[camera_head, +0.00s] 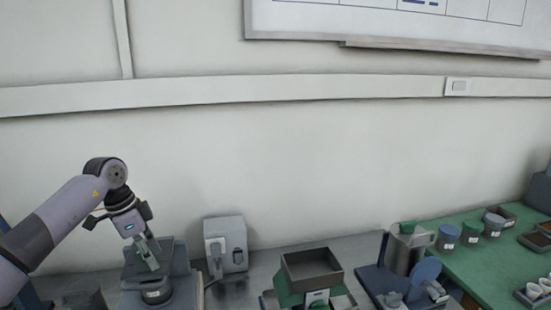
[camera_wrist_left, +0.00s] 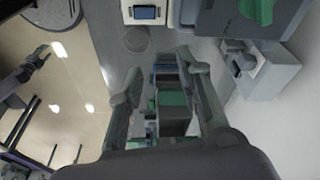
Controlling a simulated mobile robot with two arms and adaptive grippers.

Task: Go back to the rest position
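My left gripper (camera_head: 150,258) hangs from the arm at the left of the head view, pointing down. It is in front of or above a grey device with a round dark-lidded part (camera_head: 157,291); the exact gap cannot be told. In the left wrist view my left gripper (camera_wrist_left: 160,82) has its two fingers spread apart, with nothing held between them. Past the fingers, a grey box with green parts shows on the bench. My right gripper is not in the head view. A dark arm-like shape at the left of the wrist view may be my right arm.
A small grey device (camera_head: 226,244) stands against the wall. An open grey tray box (camera_head: 311,268) is at bottom centre. A blue-grey stand with a steel container (camera_head: 405,250) is right of it. A green mat (camera_head: 480,268) at right bears cups and trays.

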